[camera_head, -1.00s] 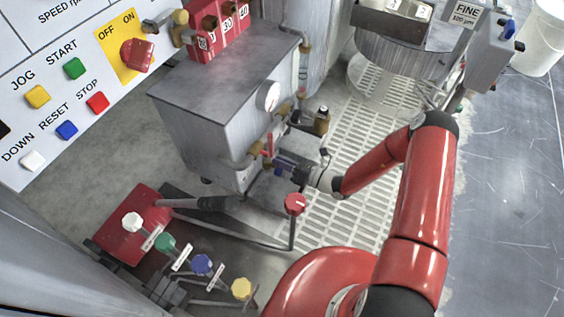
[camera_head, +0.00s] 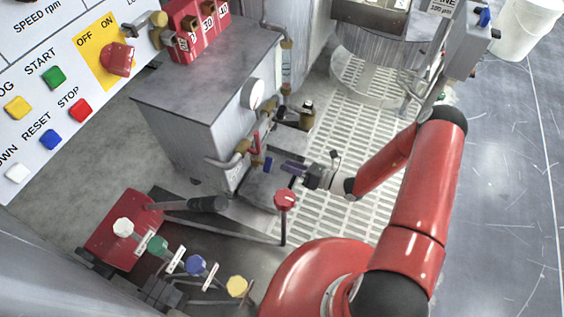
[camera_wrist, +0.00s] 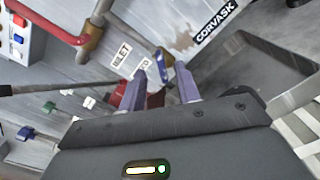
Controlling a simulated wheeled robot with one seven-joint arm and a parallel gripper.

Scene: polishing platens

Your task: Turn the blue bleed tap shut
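The blue bleed tap (camera_head: 268,164) sits on the small brass pipework low on the right side of the grey steel tank.
A red lever (camera_head: 255,142) is close above the tap. A red knob (camera_head: 285,199) on a thin post stands near my gripper. The grey tank (camera_head: 190,125) borders the left. White, green, blue and yellow knobs stand at lower left. The slatted floor (camera_head: 350,150) is clear.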

